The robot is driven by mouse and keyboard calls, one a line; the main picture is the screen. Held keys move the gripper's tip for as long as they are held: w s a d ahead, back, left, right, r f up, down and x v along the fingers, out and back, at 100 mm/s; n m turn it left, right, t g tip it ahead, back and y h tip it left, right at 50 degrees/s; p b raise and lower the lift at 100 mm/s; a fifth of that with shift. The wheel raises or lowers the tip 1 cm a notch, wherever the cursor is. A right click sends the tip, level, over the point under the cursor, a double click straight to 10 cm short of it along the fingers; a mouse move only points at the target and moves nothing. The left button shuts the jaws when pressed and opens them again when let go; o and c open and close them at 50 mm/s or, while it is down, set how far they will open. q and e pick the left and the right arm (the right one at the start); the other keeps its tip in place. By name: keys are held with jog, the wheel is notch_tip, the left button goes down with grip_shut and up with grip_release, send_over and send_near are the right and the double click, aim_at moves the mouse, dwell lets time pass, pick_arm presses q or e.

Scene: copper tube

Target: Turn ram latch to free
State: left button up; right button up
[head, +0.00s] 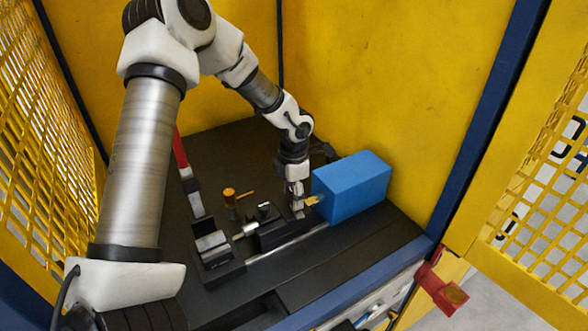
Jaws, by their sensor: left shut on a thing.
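My left gripper (298,208) points down at the left side of the blue box (352,186). It is shut on a small yellow lever (312,200) that sticks out from the box's left side, which seems to be the ram latch. The fingers hide part of the lever, so its exact angle is unclear. My right gripper is not in view.
A black fixture (268,229) with a bright rod stands left of the gripper. A grey clamp block (212,246), an orange-brass knob (231,197) and a red-handled lever (181,152) stand further left. Yellow walls enclose the dark table closely.

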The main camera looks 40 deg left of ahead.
pick_arm(q)
jog(key=shift+s+f+n, duration=0.15)
jog(key=shift+s+n, duration=0.05)
jog(key=shift+n, duration=0.6)
jog(key=o, duration=1.2)
jog(key=shift+c, duration=0.2)
jog(key=shift+w, duration=0.1)
jog(key=shift+r, duration=0.35)
notch_tip(320, 180, up, 11)
jog(key=shift+r, duration=0.2)
